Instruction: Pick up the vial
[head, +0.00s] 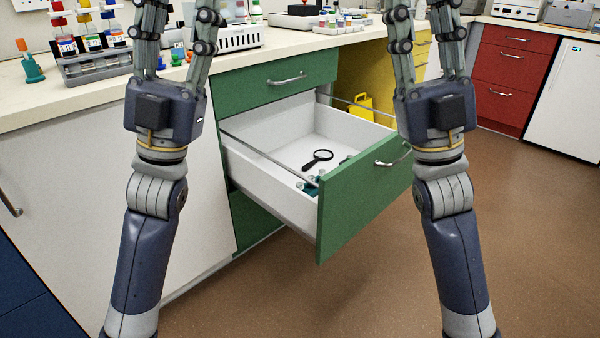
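I cannot single out one vial with certainty. A grey rack (72,77) on the bench at the left holds several small containers with coloured labels. Small pale and teal items (311,187) lie inside the open drawer (265,183), close to its front; they are too small to identify. My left gripper (178,10) points up in front of the bench, right of the rack, with its fingers apart and nothing seen between them. My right gripper (422,10) points up right of the drawer, also with fingers apart and empty. The upper frame edge cuts off the fingertips of both.
A black magnifying glass (317,159) lies in the drawer. The green drawer front (362,195) juts out between my arms. A white tray (240,38) and several bottles stand on the bench. Red drawers (514,75) are at the back right. The brown floor (545,220) is clear.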

